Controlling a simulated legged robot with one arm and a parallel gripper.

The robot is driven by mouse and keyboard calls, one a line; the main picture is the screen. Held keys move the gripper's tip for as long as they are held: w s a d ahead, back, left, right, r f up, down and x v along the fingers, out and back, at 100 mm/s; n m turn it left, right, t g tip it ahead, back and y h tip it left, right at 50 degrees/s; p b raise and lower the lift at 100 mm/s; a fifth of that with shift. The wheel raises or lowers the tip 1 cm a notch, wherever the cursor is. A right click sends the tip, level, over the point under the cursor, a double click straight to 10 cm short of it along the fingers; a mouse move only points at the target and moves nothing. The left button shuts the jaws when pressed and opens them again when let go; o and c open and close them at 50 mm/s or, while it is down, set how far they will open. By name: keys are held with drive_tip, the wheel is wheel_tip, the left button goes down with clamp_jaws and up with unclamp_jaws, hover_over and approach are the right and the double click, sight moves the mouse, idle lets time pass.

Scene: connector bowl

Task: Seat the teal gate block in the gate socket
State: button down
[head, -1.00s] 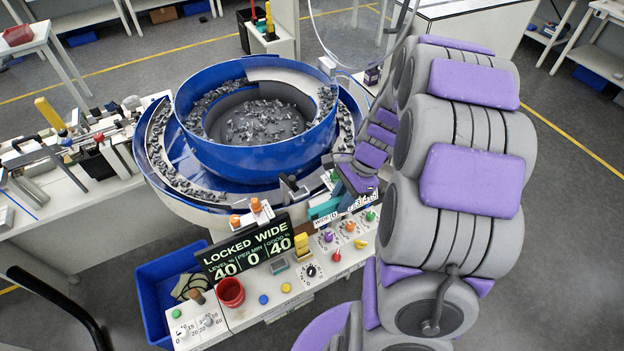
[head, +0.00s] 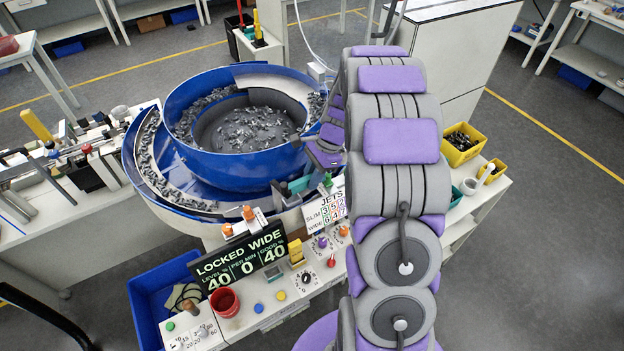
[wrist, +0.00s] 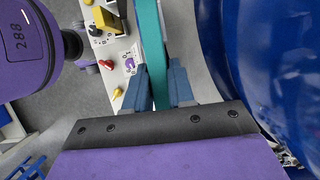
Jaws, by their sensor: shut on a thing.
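The teal gate block (wrist: 151,45) is a long flat bar between the two blue-grey fingers of my gripper (wrist: 159,88) in the wrist view. Its far end runs out of the top of that view. In the head view the teal block (head: 299,185) shows as a small piece at the front right of the bowl's outer track, beside a dark bracket (head: 280,191). I cannot tell whether they touch. My gripper is partly hidden there by my arm. I cannot clearly make out the gate socket.
The blue feeder bowl (head: 235,165) holds many small grey parts. A yellow bin (head: 462,146) stands at right.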

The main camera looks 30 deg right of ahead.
drive_tip(key=shift+f, duration=0.75)
drive_tip(key=shift+f, duration=0.1)
drive_tip(key=c, duration=1)
unclamp_jaws()
drive_tip(key=shift+o, duration=0.2)
drive_tip(key=shift+f+b, duration=0.25)
drive_tip(key=shift+b, duration=0.25)
